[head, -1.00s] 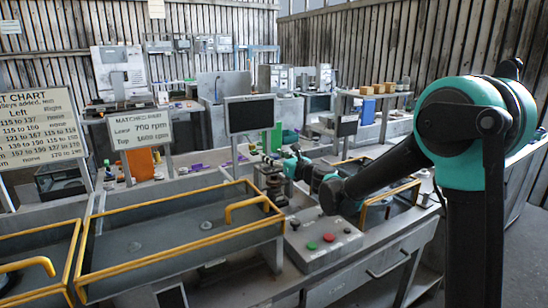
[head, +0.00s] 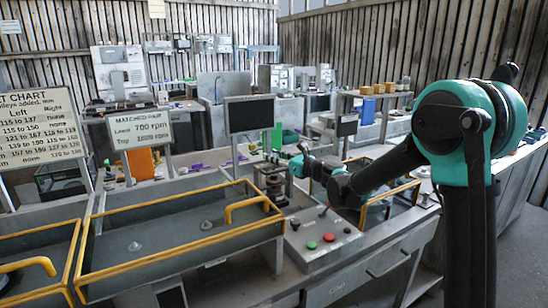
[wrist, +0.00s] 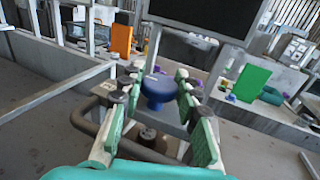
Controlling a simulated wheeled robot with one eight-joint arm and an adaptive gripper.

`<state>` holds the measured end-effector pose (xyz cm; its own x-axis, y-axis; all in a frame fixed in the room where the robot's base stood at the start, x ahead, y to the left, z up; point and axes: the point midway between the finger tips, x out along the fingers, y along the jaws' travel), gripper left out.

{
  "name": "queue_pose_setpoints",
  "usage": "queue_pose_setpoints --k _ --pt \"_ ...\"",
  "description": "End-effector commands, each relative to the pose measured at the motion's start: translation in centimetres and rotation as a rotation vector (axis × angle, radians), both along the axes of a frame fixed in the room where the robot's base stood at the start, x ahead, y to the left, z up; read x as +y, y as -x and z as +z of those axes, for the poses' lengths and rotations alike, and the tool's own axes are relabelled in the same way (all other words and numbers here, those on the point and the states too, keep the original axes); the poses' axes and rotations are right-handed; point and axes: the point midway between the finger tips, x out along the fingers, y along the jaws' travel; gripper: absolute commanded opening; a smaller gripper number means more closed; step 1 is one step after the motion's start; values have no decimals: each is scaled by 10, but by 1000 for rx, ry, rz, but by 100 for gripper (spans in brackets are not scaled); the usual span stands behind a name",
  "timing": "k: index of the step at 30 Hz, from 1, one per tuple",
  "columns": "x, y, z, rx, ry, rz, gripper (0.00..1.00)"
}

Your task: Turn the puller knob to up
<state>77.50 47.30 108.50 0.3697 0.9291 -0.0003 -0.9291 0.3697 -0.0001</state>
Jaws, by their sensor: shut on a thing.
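A blue knob (wrist: 157,88) with a rounded top shows in the wrist view between the fingertips of my gripper (wrist: 158,91). The fingers are closed around it, one on each side. In the head view my gripper (head: 302,160) is beside the dark puller stand (head: 271,179), behind the control box. The knob itself is too small to make out there. A brown round part (wrist: 151,138) lies below the knob in the wrist view. Which way the knob points cannot be told.
A control box (head: 318,252) with a green button (head: 312,245), a red button (head: 328,237) and a small lever stands in front. A yellow-railed tray (head: 180,240) lies to the left. A dark monitor (head: 250,114) stands behind. A green block (wrist: 251,83) is at the back right.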

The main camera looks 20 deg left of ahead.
Motion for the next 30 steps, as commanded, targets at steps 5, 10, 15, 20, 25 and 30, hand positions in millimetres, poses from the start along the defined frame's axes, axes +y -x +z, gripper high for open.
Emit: queue_pose_setpoints --k 5,10,15,20,25,30 --pt "-2 -3 0 0 0 155 3" --pt "-1 -3 0 0 0 318 3" --pt "-1 -3 0 0 0 480 3" --pt "0 -3 0 0 0 633 3" --pt "0 -3 0 0 0 792 3" --pt "1 -2 0 0 0 936 3"
